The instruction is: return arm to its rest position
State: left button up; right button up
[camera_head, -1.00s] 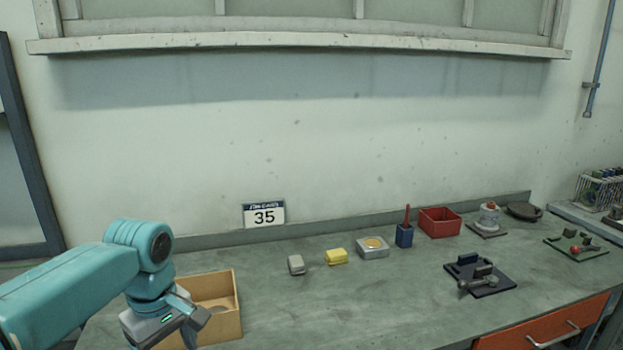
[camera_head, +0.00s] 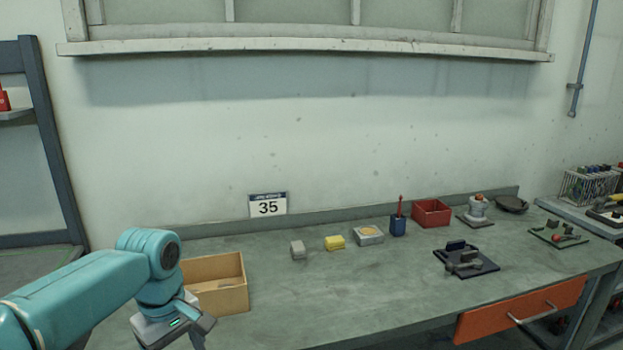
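My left arm (camera_head: 100,285) comes in from the left, teal, bent downward at its wrist joint. My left gripper (camera_head: 190,340) points down at the bottom edge, in front of the open wooden box (camera_head: 237,298). Its fingertips are cut off by the frame, so I cannot tell its opening or whether it holds anything. My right arm and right gripper are not in view.
An orange drawer (camera_head: 520,308) is under the right front edge. The middle front of the bench is clear.

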pick_arm(q)
jog(key=s+d+f+m+h, duration=0.1)
jog(key=s+d+f+m, duration=0.15)
jog(key=f, duration=0.95)
jog(key=s+d+f+m+h, duration=0.1)
jog(key=d+f+m+h, duration=0.2)
jog(key=f, duration=0.9)
jog(key=s+d+f+m, duration=0.1)
jog(key=s+d+f, duration=0.1)
jog(key=s+f, duration=0.4)
jog(key=s+d+f+m, duration=0.2)
jog(key=s+f, duration=0.4)
jog(key=s, duration=0.5)
jog(key=shift+d+f, duration=0.3)
jog(key=shift+d, duration=0.15)
